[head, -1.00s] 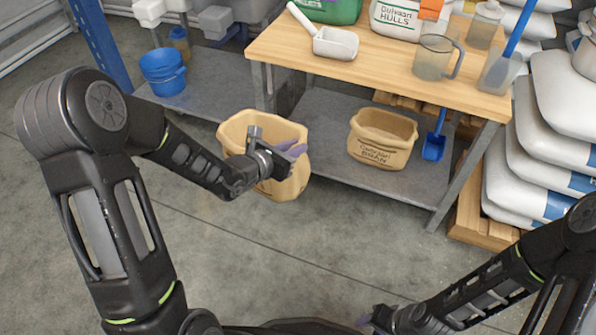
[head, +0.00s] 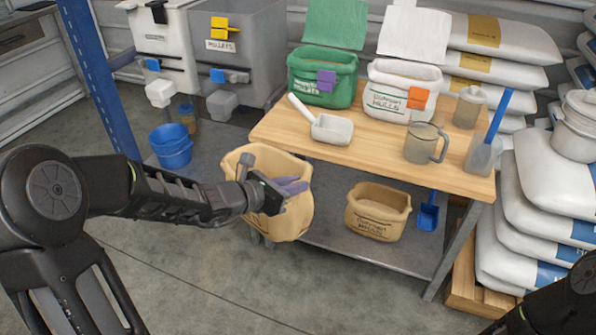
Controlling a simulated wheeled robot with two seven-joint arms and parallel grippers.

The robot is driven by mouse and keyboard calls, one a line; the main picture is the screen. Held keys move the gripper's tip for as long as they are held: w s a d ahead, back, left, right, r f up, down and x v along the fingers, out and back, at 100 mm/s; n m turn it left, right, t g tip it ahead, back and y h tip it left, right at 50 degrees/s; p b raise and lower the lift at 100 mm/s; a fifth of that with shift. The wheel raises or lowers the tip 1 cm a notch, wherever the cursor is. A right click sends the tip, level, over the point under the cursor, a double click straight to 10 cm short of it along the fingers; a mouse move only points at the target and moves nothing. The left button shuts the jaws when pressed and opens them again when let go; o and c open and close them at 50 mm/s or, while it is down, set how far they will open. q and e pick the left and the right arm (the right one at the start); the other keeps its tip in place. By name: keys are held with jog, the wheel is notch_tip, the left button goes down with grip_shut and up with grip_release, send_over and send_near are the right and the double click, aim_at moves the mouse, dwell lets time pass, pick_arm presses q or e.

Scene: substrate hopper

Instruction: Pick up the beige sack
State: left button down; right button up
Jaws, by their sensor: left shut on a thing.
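A beige open-topped sack (head: 287,222) hangs in front of the left end of the workbench. A second beige sack (head: 378,211), with dark lettering, stands upright on the bench's lower shelf, apart from the held one. My right arm shows only as a dark part at the bottom right corner; its gripper is out of view.
The wooden workbench (head: 290,132) carries a green sack (head: 322,80), a white sack (head: 402,92), a scoop (head: 332,127) and a jug (head: 425,142). Stacked bags (head: 545,205) fill the right. Front floor is clear.

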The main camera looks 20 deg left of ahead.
pick_arm(q)
jog(key=s+d+r+m+g+h+p, duration=0.1)
jog(key=s+r+m+g+h+p, duration=0.3)
jog(key=s+p, duration=0.7)
jog(key=m+h+p, duration=0.1)
jog(key=p, duration=0.4)
jog(key=shift+s+d+r, duration=0.3)
jog(key=shift+r, duration=0.1)
jog(key=shift+w, duration=0.1)
